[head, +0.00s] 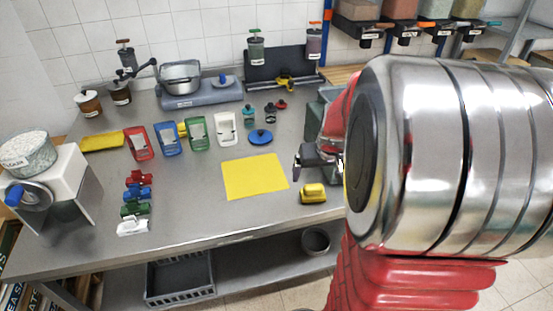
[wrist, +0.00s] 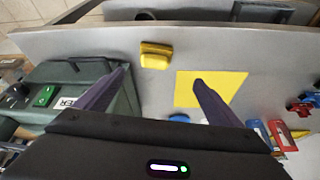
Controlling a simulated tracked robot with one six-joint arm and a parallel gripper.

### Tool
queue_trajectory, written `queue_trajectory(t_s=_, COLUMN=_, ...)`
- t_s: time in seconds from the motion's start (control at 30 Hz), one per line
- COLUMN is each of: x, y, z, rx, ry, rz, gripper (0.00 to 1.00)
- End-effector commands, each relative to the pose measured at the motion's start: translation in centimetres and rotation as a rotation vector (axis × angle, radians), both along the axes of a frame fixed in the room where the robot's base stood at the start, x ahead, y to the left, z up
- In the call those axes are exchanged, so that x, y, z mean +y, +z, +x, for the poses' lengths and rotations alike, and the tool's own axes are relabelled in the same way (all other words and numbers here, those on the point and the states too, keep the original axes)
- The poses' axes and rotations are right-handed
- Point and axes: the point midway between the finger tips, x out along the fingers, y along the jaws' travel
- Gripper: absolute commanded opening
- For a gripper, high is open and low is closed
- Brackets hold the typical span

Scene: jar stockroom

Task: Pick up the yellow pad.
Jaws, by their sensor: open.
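The yellow pad (head: 313,193) is a small thick block with a raised top. It lies on the steel table near the front edge, just right of a flat yellow sheet (head: 255,177). In the wrist view the pad (wrist: 155,55) is beyond my fingertips, roughly between their lines, and the sheet (wrist: 205,88) is partly behind the right finger. My gripper (wrist: 158,78) is open, with nothing between its fingers. In the head view my gripper (head: 310,163) is above and behind the pad, apart from it, and partly hidden by my arm.
A dark green box (wrist: 85,80) stands left of the gripper in the wrist view. A blue round-handled item (head: 261,137) lies behind the sheet. Coloured holders (head: 183,137) and several clips (head: 136,195) stand farther left. The table's front edge (head: 240,238) is close to the pad.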

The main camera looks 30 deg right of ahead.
Motion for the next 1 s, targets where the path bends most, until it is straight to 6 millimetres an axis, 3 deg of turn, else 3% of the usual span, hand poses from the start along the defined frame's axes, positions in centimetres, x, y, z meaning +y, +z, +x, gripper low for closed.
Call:
queue_trajectory(t_s=0.13, x=-1.1, y=-0.5, z=-0.1, rx=0.001, ry=-0.013, rz=0.0, gripper=0.88)
queue_trajectory(t_s=0.57, x=-1.0, y=-1.1, z=0.2, rx=0.002, ry=-0.012, rz=0.002, gripper=0.88)
queue_trajectory(t_s=1.0, x=-1.8, y=-5.7, z=1.8, rx=0.004, ry=-0.01, rz=0.002, gripper=0.88)
